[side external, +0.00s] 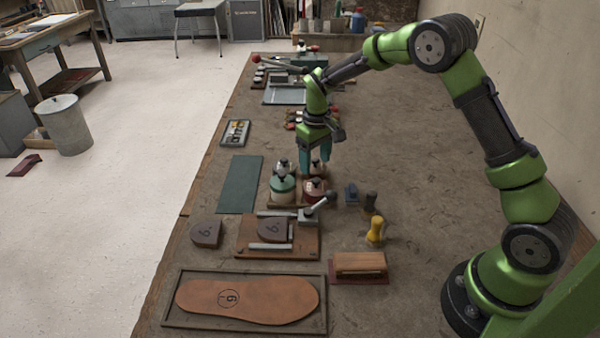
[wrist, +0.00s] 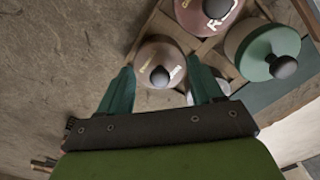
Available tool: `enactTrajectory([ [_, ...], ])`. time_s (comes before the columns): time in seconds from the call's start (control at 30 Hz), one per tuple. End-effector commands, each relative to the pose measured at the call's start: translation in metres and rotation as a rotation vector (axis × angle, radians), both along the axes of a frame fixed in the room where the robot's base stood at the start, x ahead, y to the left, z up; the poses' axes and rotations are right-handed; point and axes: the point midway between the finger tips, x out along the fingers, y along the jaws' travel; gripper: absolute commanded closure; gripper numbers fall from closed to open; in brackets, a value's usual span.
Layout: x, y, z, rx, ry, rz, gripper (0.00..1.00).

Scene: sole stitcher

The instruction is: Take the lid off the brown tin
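The brown tin (wrist: 149,53) has a dull brown lid with small lettering and a dark round knob (wrist: 159,76). In the wrist view it lies just beyond my fingertips, its knob centred between them. In the side view the brown tin (side external: 319,168) is the back-right one of the group, partly covered by my gripper. My gripper (wrist: 160,80) is open and empty, pointing down, with its teal fingers apart. In the side view my gripper (side external: 325,160) is right over the tin. I cannot tell whether the fingers touch the lid.
A red tin (side external: 315,190), a green tin (side external: 283,188) and a pale tin (side external: 281,164) stand close beside it in a wooden tray. The pale tin is mostly hidden behind a finger in the wrist view. Bench space farther right is clear.

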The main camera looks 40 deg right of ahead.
Motion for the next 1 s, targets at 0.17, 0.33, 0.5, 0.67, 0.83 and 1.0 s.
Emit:
enactTrajectory([
  [0.17, 0.0, 0.0, 0.0, 0.0, 0.0, 0.0, 0.64],
  [0.33, 0.0, 0.0, 0.0, 0.0, 0.0, 0.0, 0.65],
  [0.5, 0.0, 0.0, 0.003, 0.0, -0.001, 0.0, 0.65],
  [0.67, 0.001, 0.0, 0.015, 0.0, -0.003, -0.001, 0.65],
  [0.83, 0.0, 0.0, 0.04, 0.0, -0.004, 0.0, 0.65],
  [1.0, -0.037, 0.003, 0.041, 0.001, -0.001, 0.0, 0.65],
])
